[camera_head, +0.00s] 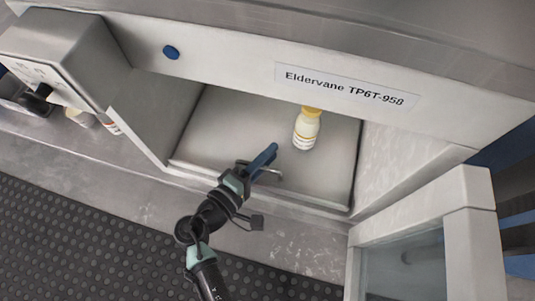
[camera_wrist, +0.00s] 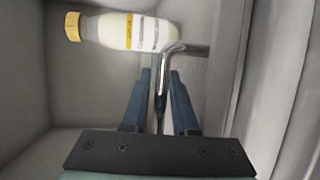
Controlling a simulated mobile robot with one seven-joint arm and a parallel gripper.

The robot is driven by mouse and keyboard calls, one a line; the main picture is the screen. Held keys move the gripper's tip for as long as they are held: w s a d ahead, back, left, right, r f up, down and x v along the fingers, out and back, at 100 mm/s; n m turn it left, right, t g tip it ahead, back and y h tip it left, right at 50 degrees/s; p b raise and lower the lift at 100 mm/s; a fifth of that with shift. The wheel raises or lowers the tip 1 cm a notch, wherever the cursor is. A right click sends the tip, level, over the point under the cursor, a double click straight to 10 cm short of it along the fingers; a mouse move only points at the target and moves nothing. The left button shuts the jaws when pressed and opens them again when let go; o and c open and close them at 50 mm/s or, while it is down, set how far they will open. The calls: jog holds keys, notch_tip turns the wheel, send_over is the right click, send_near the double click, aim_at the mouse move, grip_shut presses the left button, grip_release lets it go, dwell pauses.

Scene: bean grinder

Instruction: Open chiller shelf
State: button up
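The chiller shelf (camera_head: 230,130) is a grey pull-out tray inside the chiller (camera_head: 420,110), which bears the label "Eldervane TP6T-958". A curved silver handle (camera_head: 268,174) is at the shelf's front; it also shows in the wrist view (camera_wrist: 163,75). My gripper (camera_head: 268,152) is at this handle. In the wrist view its blue fingers (camera_wrist: 160,85) stand apart, one on each side of the handle, with a gap visible on the left. Whether either finger touches the handle is unclear.
A white bottle with a yellow cap (camera_head: 306,130) stands on the shelf; it also shows in the wrist view (camera_wrist: 120,31). The glass-paned chiller door (camera_head: 470,190) stands open at the right. A metal machine (camera_head: 60,55) and small bottles (camera_head: 80,117) are at the left.

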grip_shut()
dwell(1.3)
